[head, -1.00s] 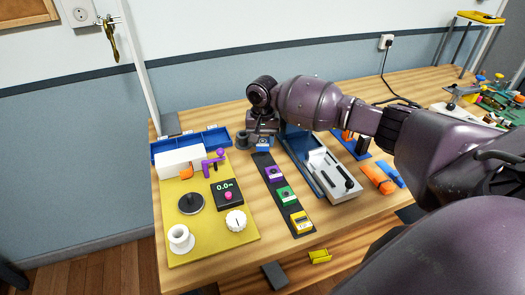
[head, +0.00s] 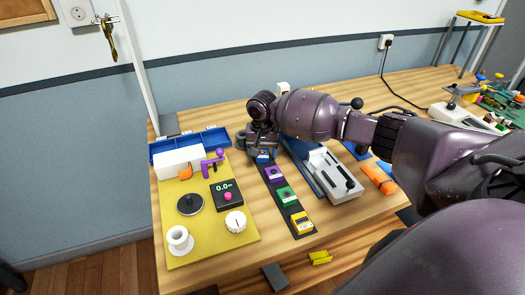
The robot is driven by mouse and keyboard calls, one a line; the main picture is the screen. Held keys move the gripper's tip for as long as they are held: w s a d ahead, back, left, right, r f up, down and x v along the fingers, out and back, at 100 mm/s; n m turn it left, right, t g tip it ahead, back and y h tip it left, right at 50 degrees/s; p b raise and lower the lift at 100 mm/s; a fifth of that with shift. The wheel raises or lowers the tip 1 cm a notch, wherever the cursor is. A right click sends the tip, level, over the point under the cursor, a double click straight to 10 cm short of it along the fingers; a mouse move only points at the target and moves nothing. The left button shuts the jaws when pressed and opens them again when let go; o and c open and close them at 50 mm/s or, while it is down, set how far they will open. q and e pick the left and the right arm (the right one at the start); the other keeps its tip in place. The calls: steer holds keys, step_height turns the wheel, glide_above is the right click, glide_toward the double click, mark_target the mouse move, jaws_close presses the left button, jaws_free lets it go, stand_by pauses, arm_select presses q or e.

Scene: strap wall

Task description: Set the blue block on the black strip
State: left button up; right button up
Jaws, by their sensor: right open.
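The black strip (head: 294,209) lies on the wooden bench and bears a purple block (head: 275,174), a green block (head: 287,196) and a yellow block (head: 302,223) in a row. The blue block (head: 263,156) is at the far end of the strip, in line with the others. My right gripper (head: 262,151) is open, pointing down, with its fingers at the blue block. The gripper hides part of the block and the strip's far end, so I cannot see whether the block lies fully flat. My left gripper is not in view.
A yellow board (head: 208,239) with knobs and a white box stands left of the strip. A blue tray (head: 215,137) is behind it. A grey and white device (head: 335,176) on a blue base stands close on the right. Orange and blue pieces (head: 377,178) lie farther right.

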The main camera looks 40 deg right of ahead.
mark_target(262, 153)
steer(key=shift+r, duration=0.4)
step_height(262, 153, up, 12)
steer(key=p, duration=0.2)
steer(key=shift+f, duration=0.25)
